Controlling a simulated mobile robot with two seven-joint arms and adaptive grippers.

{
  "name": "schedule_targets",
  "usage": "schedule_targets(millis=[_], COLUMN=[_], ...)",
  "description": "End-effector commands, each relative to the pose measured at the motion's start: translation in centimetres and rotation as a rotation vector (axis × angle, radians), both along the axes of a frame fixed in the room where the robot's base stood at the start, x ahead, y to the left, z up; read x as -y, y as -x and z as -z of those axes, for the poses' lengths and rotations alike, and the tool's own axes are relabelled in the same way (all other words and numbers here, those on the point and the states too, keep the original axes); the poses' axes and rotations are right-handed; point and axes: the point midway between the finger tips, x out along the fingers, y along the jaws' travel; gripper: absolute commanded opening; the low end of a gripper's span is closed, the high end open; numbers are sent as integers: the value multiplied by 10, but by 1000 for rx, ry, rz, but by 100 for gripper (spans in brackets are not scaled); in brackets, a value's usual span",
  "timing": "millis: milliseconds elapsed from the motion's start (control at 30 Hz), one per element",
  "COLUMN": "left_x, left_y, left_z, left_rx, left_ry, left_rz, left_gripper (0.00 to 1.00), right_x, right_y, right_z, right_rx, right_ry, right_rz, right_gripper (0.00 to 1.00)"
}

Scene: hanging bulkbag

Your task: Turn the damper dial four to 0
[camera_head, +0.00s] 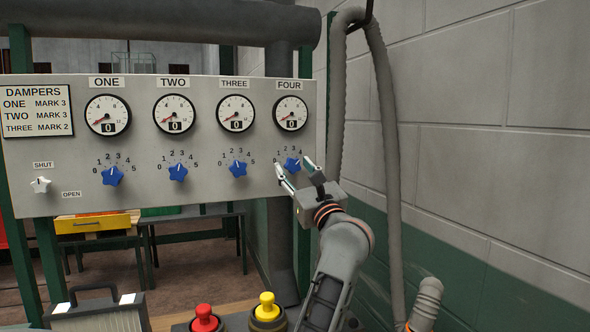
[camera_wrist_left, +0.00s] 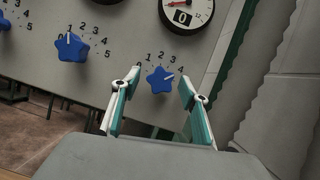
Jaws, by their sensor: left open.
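The damper dial four (camera_head: 292,163) is a blue star-shaped knob below the FOUR gauge, at the right of the grey panel. It also shows in the left wrist view (camera_wrist_left: 160,80), where its white mark points up and right, around 3 to 4 on the scale. My left gripper (camera_head: 293,167) is open in front of the panel. Its fingers (camera_wrist_left: 160,86) stand on either side of the knob, with gaps visible in the left wrist view. Whether the tips reach the knob's depth is unclear. Part of the dial's scale is hidden. My right gripper is not in view.
Dials one (camera_head: 113,176), two (camera_head: 178,172) and three (camera_head: 239,169) sit to the left on the panel (camera_head: 215,195). The FOUR gauge (camera_head: 291,113) reads 0. A grey hose (camera_head: 385,130) hangs right of the panel. Red (camera_head: 205,318) and yellow (camera_head: 267,305) buttons stand below.

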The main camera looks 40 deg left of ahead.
Motion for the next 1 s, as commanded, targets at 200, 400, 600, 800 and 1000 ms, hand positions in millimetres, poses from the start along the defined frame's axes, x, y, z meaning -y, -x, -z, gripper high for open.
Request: schedule_targets(millis=[200, 400, 600, 800, 1000], left_x=[0, 0, 0, 1, 1], left_y=[0, 0, 0, -1, -4], left_z=[0, 0, 1, 3, 5], left_rx=[0, 0, 8, 61, 177], left_ry=[0, 0, 4, 33, 94], left_rz=[0, 0, 0, 1, 1], left_gripper=[42, 6, 6, 6, 6], right_x=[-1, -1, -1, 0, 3], right_y=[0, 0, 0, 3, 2], right_z=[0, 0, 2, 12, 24], right_rx=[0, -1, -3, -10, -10], right_ry=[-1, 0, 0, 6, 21], right_rz=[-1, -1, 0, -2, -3], right_gripper=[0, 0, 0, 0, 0])
